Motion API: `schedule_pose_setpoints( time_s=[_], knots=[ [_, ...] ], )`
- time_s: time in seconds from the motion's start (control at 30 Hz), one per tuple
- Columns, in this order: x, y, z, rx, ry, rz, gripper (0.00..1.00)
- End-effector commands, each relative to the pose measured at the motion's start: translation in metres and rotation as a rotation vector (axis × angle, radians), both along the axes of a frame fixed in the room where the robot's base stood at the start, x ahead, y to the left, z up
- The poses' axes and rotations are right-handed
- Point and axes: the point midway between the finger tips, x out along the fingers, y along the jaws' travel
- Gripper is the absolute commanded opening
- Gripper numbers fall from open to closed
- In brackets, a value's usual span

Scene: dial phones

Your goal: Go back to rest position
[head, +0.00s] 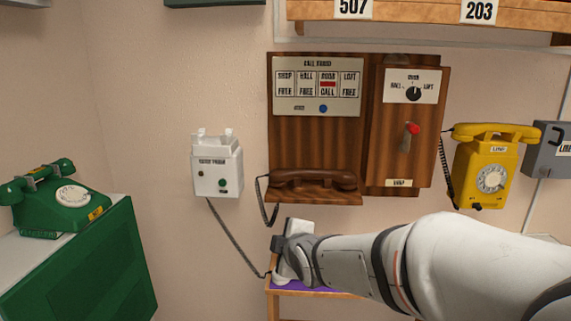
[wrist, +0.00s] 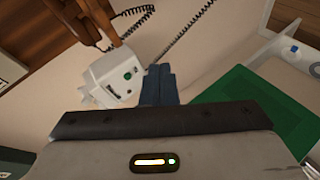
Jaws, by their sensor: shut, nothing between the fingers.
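My gripper (head: 279,244) is in the lower middle of the head view, in front of the wall and over a small wooden stand. In the wrist view its dark fingers (wrist: 158,85) are together with nothing seen between them. The white wall phone (head: 217,168) hangs up and left of my gripper, its top cradle empty; it also shows in the wrist view (wrist: 112,76). Its cord runs down to a white piece (head: 281,281) beside my gripper at the stand. My gripper partly hides that piece, and I cannot tell whether they touch.
A wooden call board (head: 317,145) with a brown handset (head: 313,180) is on the wall above my arm. A yellow phone (head: 489,165) hangs at right. A green phone (head: 58,197) sits on a green cabinet (head: 90,270) at left. The stand (head: 272,300) has a purple top.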

Motion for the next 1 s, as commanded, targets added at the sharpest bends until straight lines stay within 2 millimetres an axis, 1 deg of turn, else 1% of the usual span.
schedule_pose_setpoints(
  time_s=[0.03,0.07,0.1,0.17,0.2,0.27,0.3,0.33,0.4,0.5,0.6,0.67,1.0],
  knots=[
    [-0.016,-0.026,0.010,0.068,0.106,-0.101,0.00],
    [-0.026,-0.038,0.009,0.114,0.173,-0.164,0.00],
    [-0.041,-0.056,0.006,0.164,0.259,-0.252,0.00],
    [-0.066,-0.080,0.004,0.248,0.381,-0.395,0.00],
    [-0.085,-0.094,0.003,0.305,0.461,-0.495,0.00],
    [-0.114,-0.112,0.002,0.386,0.569,-0.645,0.00],
    [-0.133,-0.122,0.002,0.437,0.633,-0.743,0.00],
    [-0.147,-0.128,0.001,0.469,0.677,-0.814,0.00],
    [-0.176,-0.139,0.001,0.535,0.762,-0.964,0.00],
    [-0.208,-0.148,0.001,0.601,0.847,-1.129,0.00],
    [-0.227,-0.153,0.001,0.634,0.894,-1.226,0.00],
    [-0.233,-0.155,0.000,0.642,0.907,-1.254,0.00],
    [-0.234,-0.155,-0.001,0.645,0.910,-1.264,0.00]
  ],
)
